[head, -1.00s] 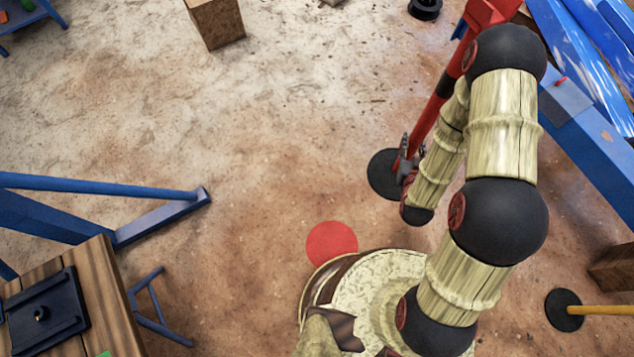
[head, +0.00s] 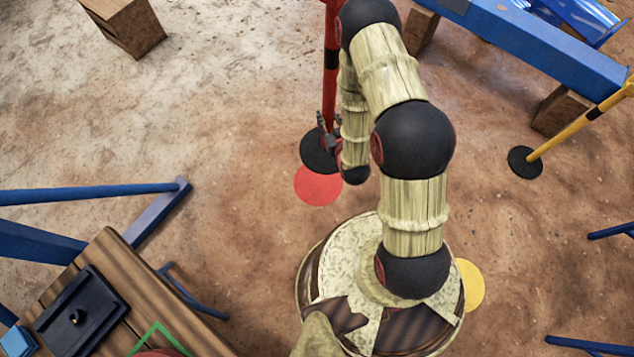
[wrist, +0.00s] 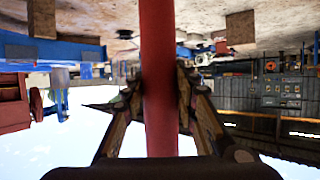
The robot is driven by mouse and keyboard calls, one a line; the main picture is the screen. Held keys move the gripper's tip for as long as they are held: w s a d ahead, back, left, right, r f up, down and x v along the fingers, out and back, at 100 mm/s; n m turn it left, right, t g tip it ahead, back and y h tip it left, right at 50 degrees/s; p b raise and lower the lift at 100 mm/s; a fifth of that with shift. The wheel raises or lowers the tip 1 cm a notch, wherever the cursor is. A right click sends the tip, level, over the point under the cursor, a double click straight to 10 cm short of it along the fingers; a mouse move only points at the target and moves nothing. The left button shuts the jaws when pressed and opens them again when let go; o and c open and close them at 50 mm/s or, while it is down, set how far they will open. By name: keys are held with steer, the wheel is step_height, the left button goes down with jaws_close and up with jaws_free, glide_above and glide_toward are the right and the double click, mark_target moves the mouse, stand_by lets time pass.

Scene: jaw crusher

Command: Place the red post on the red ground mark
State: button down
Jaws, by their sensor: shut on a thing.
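The red post (head: 331,75) stands upright with a black band and a round black base (head: 317,152). My gripper (head: 329,140) is shut on its lower part. In the wrist view the post (wrist: 158,80) runs between the two fingers of my gripper (wrist: 160,100). The red ground mark (head: 318,186) is a flat disc on the floor, just nearer to my body than the post's base. The base's near edge reaches the mark's far edge in the picture. Whether the base touches the floor I cannot tell. The post's top is cut off by the frame.
A yellow post (head: 575,132) on a black base stands at right, by a blue beam (head: 520,40) on wooden blocks. A yellow ground mark (head: 469,286) lies beside my base. A wooden table (head: 185,325) and blue rails (head: 90,194) are at left. Floor left of the post is clear.

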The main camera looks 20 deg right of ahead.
steer(key=w+d+f, duration=0.1)
steer(key=d+f, duration=0.1)
steer(key=f, duration=0.3)
steer(key=w+d+f, duration=0.1)
steer(key=d+f, duration=0.1)
steer(key=f, duration=0.4)
steer(key=w+d+f, duration=0.1)
steer(key=d+f, duration=0.1)
steer(key=f, duration=0.3)
steer(key=shift+w+d+f, duration=0.2)
steer(key=shift+d+f, duration=0.15)
steer(key=shift+f, duration=0.05)
steer(key=s+d+f, duration=0.1)
steer(key=d+f, duration=0.1)
steer(key=f, duration=0.5)
steer(key=s+d+f, duration=0.1)
steer(key=d+f, duration=0.2)
steer(key=f, duration=0.3)
steer(key=w+a+f+b, duration=0.2)
steer(key=a+f+b, duration=0.6)
steer(key=a+f, duration=0.5)
steer(key=shift+w+a+f, duration=0.15)
steer(key=shift+a+f, duration=0.05)
steer(key=shift+a, duration=0.25)
steer(key=shift+f, duration=0.15)
steer(key=c, duration=1.4)
jaws_free()
steer(key=shift+s+f, duration=0.1)
steer(key=shift+s, duration=0.1)
